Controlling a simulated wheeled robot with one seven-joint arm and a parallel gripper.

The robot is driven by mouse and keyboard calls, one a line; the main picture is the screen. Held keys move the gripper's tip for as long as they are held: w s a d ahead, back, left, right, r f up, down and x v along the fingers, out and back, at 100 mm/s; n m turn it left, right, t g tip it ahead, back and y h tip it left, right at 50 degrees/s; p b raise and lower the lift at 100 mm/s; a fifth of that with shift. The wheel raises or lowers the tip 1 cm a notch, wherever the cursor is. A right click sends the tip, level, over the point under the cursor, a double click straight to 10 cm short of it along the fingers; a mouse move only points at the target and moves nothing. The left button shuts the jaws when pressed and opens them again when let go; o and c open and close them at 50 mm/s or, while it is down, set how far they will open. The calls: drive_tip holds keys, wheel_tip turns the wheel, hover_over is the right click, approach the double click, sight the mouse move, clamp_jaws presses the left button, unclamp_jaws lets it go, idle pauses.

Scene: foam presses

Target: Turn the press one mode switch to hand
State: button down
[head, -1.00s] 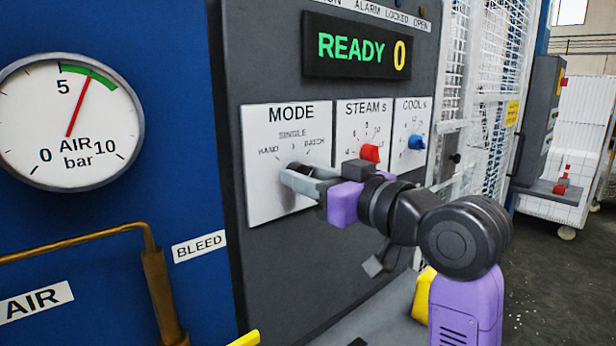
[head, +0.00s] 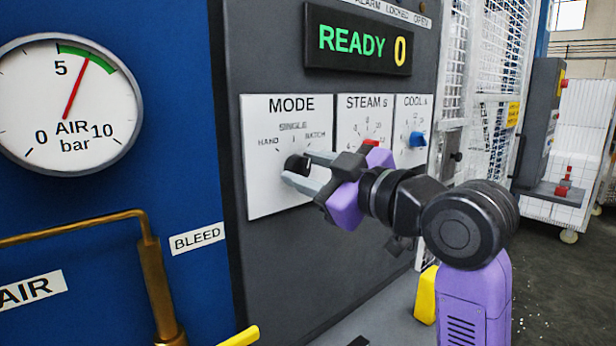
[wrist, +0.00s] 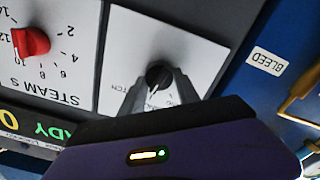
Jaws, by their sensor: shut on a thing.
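The black mode switch knob (head: 296,164) sits on the white MODE plate (head: 262,195) marked HAND, SINGLE and BATCH. My gripper (head: 303,173) is shut on the knob, its grey fingers on either side of it. In the head view the fingers hide part of the knob, and I cannot tell which mark it points to. In the wrist view the knob (wrist: 158,77) shows between the fingertips, with a pale pointer line on it.
The red STEAM knob (head: 372,143) is close beside my gripper, partly hidden. The blue COOL knob (head: 417,139) is further right. A display (head: 365,45) above reads READY 0. A brass pipe (head: 155,280) and yellow handle (head: 245,337) are lower left.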

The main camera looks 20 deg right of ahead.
drive_tip(key=n+b, duration=0.1)
drive_tip(key=n, duration=0.1)
drive_tip(key=n+b, duration=0.1)
drive_tip(key=n, duration=0.1)
drive_tip(key=n+b, duration=0.1)
drive_tip(key=n, duration=0.1)
drive_tip(key=shift+a+f+n, duration=0.1)
drive_tip(key=shift+f+n, duration=0.15)
drive_tip(key=shift+n, duration=0.05)
drive_tip(key=n+b, duration=0.3)
drive_tip(key=n, duration=0.1)
drive_tip(key=shift+n, duration=0.4)
drive_tip(key=c, duration=0.9)
unclamp_jaws()
drive_tip(key=shift+s, duration=0.15)
drive_tip(key=b+v, duration=0.1)
drive_tip(key=v, duration=0.6)
drive_tip(key=shift+s, duration=0.25)
